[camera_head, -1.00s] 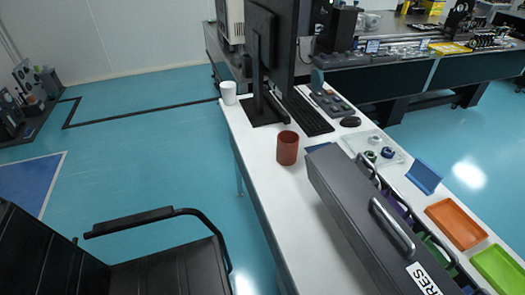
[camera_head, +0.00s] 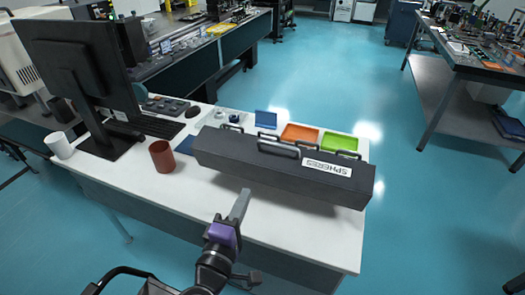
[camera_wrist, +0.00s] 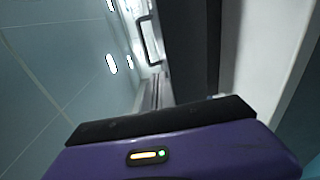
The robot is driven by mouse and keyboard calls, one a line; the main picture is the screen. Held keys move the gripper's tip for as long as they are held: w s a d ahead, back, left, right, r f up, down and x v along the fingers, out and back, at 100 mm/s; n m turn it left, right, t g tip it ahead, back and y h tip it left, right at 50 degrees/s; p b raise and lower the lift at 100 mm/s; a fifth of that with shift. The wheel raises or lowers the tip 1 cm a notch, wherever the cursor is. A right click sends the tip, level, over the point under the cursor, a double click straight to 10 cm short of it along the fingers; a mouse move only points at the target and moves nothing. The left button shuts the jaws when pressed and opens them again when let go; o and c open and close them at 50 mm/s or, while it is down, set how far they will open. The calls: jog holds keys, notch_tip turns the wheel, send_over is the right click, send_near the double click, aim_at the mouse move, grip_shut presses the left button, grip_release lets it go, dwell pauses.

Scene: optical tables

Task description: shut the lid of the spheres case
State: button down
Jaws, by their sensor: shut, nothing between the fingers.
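The spheres case (camera_head: 285,180) is a long dark grey box near the right end of the white table, with a white SPHERES label (camera_head: 327,168). Its lid carries a dark bar handle (camera_head: 278,150). Several curved handles (camera_head: 307,145) show along the far side. The inside is hidden from this angle, so how far the lid stands open is unclear. My gripper (camera_head: 242,196) is shut and empty at the near side of the case, with a purple body behind grey fingers. Whether it touches the case is unclear. The wrist view shows the purple body (camera_wrist: 190,155) and a blurred dark panel.
A red-brown cup (camera_head: 161,157), a white cup (camera_head: 59,145) and a monitor (camera_head: 75,75) stand to the left. A blue holder (camera_head: 266,119), an orange tray (camera_head: 299,133) and a green tray (camera_head: 340,143) lie behind the case. The table front is clear.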

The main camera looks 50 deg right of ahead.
aim_at(264, 165)
jog(key=shift+m+g+h, duration=0.4)
jog(key=shift+m+g, duration=0.1)
jog(key=p+x, duration=0.1)
jog(key=x, duration=0.3)
jog(key=r+p+x, duration=0.1)
jog(key=x, duration=0.4)
jog(key=r+p+x, duration=0.1)
jog(key=x, duration=0.4)
jog(key=shift+s+r, duration=0.1)
jog(key=shift+r, duration=0.15)
